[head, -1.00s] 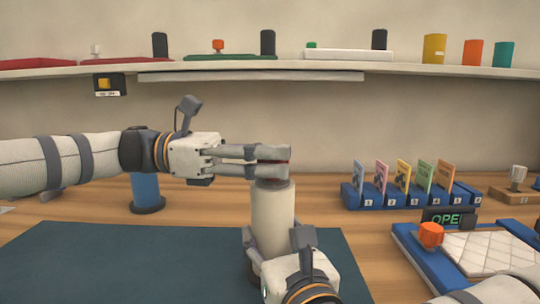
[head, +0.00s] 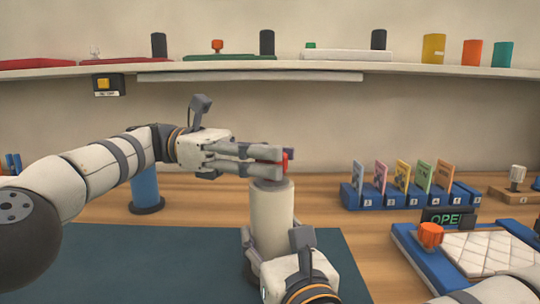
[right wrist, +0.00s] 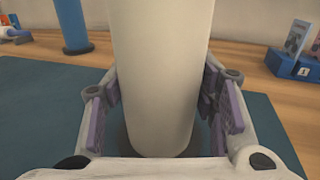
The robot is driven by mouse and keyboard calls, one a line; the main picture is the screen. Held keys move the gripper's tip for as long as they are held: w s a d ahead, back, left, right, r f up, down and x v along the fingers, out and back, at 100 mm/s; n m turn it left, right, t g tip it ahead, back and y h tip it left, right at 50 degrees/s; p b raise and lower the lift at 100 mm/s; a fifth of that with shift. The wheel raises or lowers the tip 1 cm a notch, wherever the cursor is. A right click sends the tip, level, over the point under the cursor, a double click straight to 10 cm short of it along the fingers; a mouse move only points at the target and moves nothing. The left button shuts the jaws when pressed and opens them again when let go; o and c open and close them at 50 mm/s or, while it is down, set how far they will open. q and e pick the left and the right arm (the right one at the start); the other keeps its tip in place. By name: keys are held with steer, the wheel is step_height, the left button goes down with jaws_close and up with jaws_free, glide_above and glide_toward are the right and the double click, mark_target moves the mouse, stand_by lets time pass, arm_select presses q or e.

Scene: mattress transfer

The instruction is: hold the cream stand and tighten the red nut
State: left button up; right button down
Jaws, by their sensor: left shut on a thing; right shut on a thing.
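The cream stand (head: 271,218) is upright at the back edge of the dark teal mat. My right gripper (right wrist: 160,115) is shut around its lower part, with a purple-padded finger on each side in the right wrist view. The red nut (head: 285,161) sits at the top of the stand, partly hidden by the fingers. My left gripper (head: 272,162) comes in from the left, level, and is shut on the red nut. The cream stand fills the middle of the right wrist view (right wrist: 158,70), and its top is out of that picture.
The teal mat (head: 150,260) lies in front. A blue post (head: 145,190) stands behind my left arm. A row of colored cards (head: 403,178) in blue holders is at the right, and a blue tray (head: 410,250) with a quilted pad and orange knob is nearer. A shelf (head: 300,70) runs above.

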arm_select(q)
steer(key=shift+s+d, duration=0.15)
steer(key=shift+s, duration=0.05)
steer(key=o, duration=1.2)
steer(key=w+a+r+n+t+h, duration=0.45)
steer(key=n+t, duration=0.35)
steer(key=t, duration=0.2)
steer(key=s+a+f+n+t+y, duration=0.2)
steer(key=s+t+y, duration=0.2)
steer(key=s, duration=0.2)
steer(key=s+a+f+n+t+y, duration=0.2)
steer(key=s+n+t+y, duration=0.15)
steer(key=s+t, duration=0.2)
steer(key=shift+m+g, duration=0.35)
steer(key=shift+g, duration=0.1)
steer(key=x, duration=1.1)
steer(key=shift+f, duration=0.2)
